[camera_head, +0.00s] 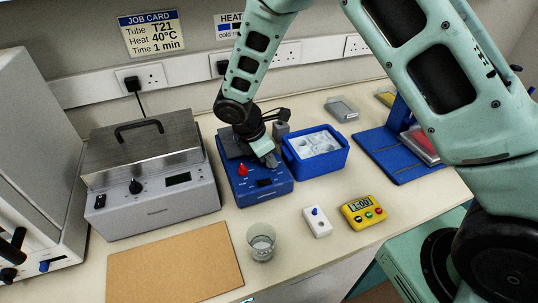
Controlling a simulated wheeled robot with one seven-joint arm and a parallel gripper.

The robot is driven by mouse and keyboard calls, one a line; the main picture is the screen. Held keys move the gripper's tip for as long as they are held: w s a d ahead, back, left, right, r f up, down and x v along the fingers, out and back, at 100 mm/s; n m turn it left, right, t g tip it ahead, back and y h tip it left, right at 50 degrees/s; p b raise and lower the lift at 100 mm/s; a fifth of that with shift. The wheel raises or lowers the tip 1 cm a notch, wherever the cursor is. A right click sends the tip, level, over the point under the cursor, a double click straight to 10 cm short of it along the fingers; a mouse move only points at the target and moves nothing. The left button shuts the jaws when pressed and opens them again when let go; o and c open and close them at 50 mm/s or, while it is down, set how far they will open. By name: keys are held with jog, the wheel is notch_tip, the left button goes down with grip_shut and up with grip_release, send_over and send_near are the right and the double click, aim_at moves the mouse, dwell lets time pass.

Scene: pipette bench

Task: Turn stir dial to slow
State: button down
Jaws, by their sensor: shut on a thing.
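The blue stirrer unit (259,192) stands mid-bench with a dark top plate, a red dial (242,169) on the left of its front panel and a small dark display (264,182). My gripper (271,161) reaches down from above to the right part of that panel. Its fingers are closed at the spot right of the red dial, shut on the stir dial. The fingers cover this dial, so its pointer and setting are hidden. The panel markings are too small to read.
A grey metal-lidded bath (150,208) stands left of the stirrer. A blue ice box (325,168) sits close on its right. In front are a glass beaker (261,242), a white switch box (317,222) and a yellow timer (362,211). A brown mat (175,268) lies front left.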

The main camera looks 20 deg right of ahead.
jog(key=shift+m, duration=0.4)
jog(key=c, duration=1.2)
grip_release()
jog(key=shift+c, duration=0.2)
jog(key=b+v, duration=0.3)
jog(key=v, duration=1.4)
jog(key=shift+w+r, duration=0.25)
jog(key=shift+w, duration=0.05)
jog(key=s+f+m+y, duration=0.2)
jog(key=s+m+y, duration=0.3)
jog(key=s, duration=2.2)
jog(key=m, duration=0.5)
jog(key=shift+d, duration=0.4)
